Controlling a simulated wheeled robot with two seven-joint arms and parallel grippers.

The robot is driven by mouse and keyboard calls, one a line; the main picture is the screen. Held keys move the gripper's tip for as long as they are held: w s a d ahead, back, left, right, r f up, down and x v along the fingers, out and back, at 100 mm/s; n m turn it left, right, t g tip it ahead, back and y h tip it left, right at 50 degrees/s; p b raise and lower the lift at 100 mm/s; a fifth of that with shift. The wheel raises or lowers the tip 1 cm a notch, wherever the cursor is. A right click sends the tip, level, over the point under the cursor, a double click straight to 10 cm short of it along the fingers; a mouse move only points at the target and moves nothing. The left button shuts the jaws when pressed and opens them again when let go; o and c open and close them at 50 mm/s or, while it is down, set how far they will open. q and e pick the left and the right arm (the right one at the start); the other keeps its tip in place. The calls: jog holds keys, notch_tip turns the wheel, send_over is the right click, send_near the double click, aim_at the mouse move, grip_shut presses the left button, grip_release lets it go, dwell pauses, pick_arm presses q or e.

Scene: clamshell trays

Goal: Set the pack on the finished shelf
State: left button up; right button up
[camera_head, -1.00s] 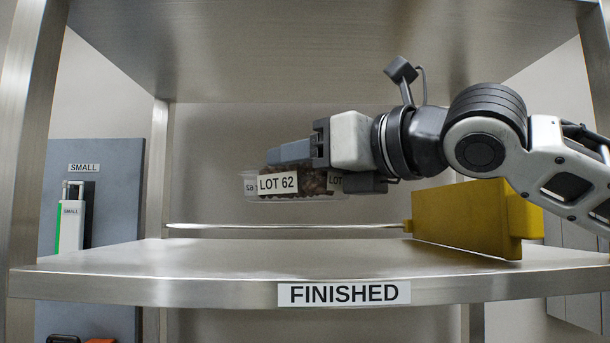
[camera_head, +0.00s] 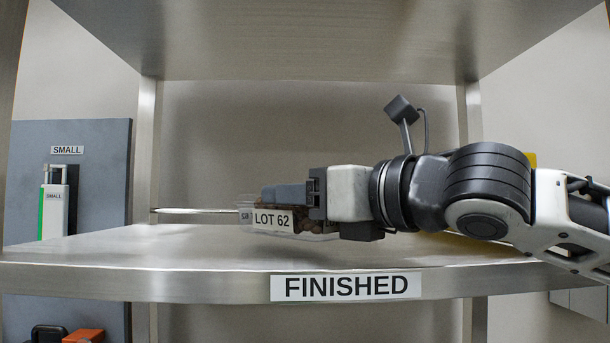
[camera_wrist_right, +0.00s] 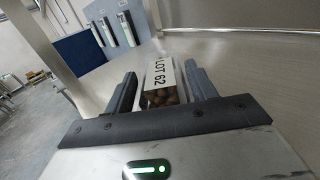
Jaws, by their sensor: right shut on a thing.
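The pack (camera_head: 272,219) is a clear clamshell tray with brown contents and a white "LOT 62" label. My right gripper (camera_head: 280,195) reaches in from the right and is shut on it. In the right wrist view the pack (camera_wrist_right: 163,90) sits between the two dark fingers. The finished shelf (camera_head: 180,270) is a metal board with a "FINISHED" label (camera_head: 346,287) on its front edge. The pack is over the shelf, level and very low; I cannot tell whether its base touches. My left gripper is not in view.
A yellow block (camera_head: 470,246) on the right of the shelf is mostly hidden by my arm. A metal upper shelf (camera_head: 300,40) hangs above. Metal posts (camera_head: 145,150) stand at the sides. A blue-grey panel (camera_head: 100,170) marked "SMALL" is at left. The shelf's left part is clear.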

jog(key=shift+f, duration=0.15)
dwell(0.3)
jog(key=shift+f, duration=0.55)
jog(key=o, duration=1.2)
